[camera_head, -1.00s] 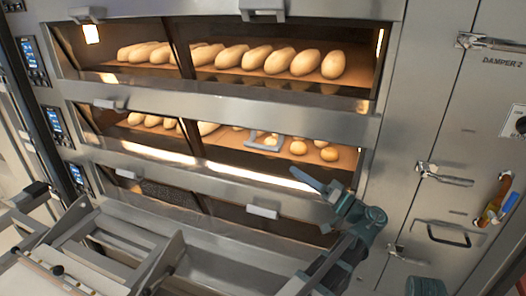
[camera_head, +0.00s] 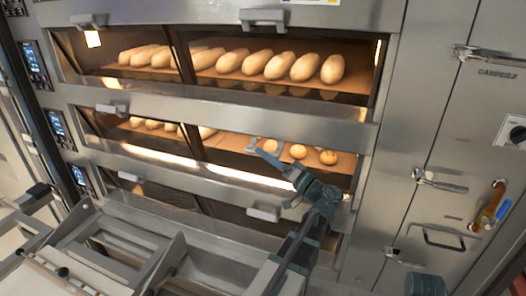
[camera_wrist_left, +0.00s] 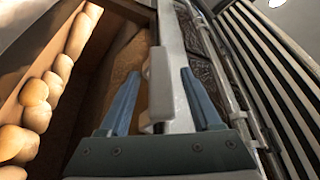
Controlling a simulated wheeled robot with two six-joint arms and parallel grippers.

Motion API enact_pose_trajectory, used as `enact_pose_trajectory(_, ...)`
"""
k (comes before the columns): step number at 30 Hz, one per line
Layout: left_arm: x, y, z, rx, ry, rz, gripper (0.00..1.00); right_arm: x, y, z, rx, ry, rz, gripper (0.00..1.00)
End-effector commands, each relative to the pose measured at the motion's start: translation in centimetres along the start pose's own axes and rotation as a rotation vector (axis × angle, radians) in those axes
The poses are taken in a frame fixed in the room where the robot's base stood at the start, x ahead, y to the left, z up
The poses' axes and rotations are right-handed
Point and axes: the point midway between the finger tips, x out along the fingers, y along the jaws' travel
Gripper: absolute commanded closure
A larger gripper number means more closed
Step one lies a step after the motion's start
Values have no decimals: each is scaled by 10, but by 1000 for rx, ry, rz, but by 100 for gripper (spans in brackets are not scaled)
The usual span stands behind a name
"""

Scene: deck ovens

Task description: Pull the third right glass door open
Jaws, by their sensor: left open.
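The third right glass door (camera_head: 228,214) is the dark lower pane on the right side of the oven and looks shut. Its pale handle (camera_head: 265,212) sits at the door's upper edge, left of my left arm. My left gripper (camera_head: 272,160) is open and appears in front of the second deck in the head view. In the wrist view, its two blue fingers (camera_wrist_left: 158,100) point forward, apart, with a pale handle (camera_wrist_left: 158,75) between them. I cannot tell whether they touch it. My right gripper is not in view.
The lit upper deck holds several long loaves (camera_head: 256,63); the second deck holds rolls (camera_head: 298,151). A metal loader frame (camera_head: 110,250) stands at the lower left. Latched panels (camera_head: 440,180) stand at the right.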

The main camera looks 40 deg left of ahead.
Motion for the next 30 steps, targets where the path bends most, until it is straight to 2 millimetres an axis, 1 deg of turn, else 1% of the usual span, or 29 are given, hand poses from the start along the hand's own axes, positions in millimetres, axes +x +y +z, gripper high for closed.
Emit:
enact_pose_trajectory(1,6,-1,-1,0,0,-1,35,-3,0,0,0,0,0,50)
enact_pose_trajectory(6,14,0,0,0,0,0,35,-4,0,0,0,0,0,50)
enact_pose_trajectory(15,15,0,0,0,0,0,35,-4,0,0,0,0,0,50)
enact_pose_trajectory(26,15,0,0,0,0,1,100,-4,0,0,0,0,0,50)
enact_pose_trajectory(30,15,0,0,0,0,1,100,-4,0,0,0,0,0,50)
